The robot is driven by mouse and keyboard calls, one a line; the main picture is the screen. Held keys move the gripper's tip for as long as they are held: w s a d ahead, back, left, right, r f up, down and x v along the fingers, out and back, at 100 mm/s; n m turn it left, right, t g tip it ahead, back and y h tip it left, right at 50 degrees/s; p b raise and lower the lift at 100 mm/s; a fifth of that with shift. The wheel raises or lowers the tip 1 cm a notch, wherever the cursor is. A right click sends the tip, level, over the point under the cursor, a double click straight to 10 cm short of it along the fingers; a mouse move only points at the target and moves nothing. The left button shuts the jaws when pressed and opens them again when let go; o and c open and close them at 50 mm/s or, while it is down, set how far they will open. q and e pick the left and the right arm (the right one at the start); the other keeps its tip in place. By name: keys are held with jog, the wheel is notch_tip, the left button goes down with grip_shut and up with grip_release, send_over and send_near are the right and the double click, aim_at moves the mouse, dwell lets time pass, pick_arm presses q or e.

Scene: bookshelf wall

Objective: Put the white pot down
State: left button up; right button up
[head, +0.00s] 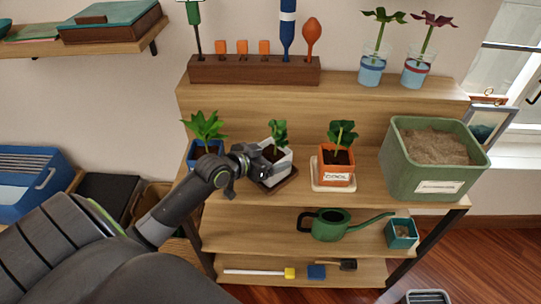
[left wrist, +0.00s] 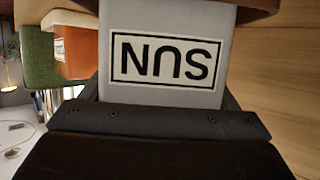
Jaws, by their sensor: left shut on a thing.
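The white pot (head: 279,163) holds a small green plant and dark soil. It is at the middle shelf in the head view, over a dark brown saucer (head: 287,182); I cannot tell if it touches it. My left gripper (head: 258,163) is shut on the white pot from its left side. In the left wrist view the pot (left wrist: 170,18) fills the space between the jaws, its label reading SUN upside down. The gripper hides part of the pot. My right gripper is not in view.
A blue pot (head: 194,152) with a plant stands left, close to my arm. An orange pot (head: 336,173) on a pale saucer stands right, then a large green bin (head: 400,165). A green watering can (head: 331,227) is on the shelf below. A wooden tool rack (head: 250,72) is above.

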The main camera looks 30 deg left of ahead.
pick_arm(q)
jog(key=o, duration=1.3)
jog(key=shift+f, duration=0.1)
jog(key=shift+c, duration=0.2)
jog(key=shift+s+r, duration=0.15)
jog(key=shift+r, duration=0.05)
jog(key=p+v, duration=0.1)
jog(key=v, duration=1)
jog(key=shift+s+a+p, duration=0.15)
jog(key=shift+s+p, duration=0.15)
jog(key=shift+s, duration=0.1)
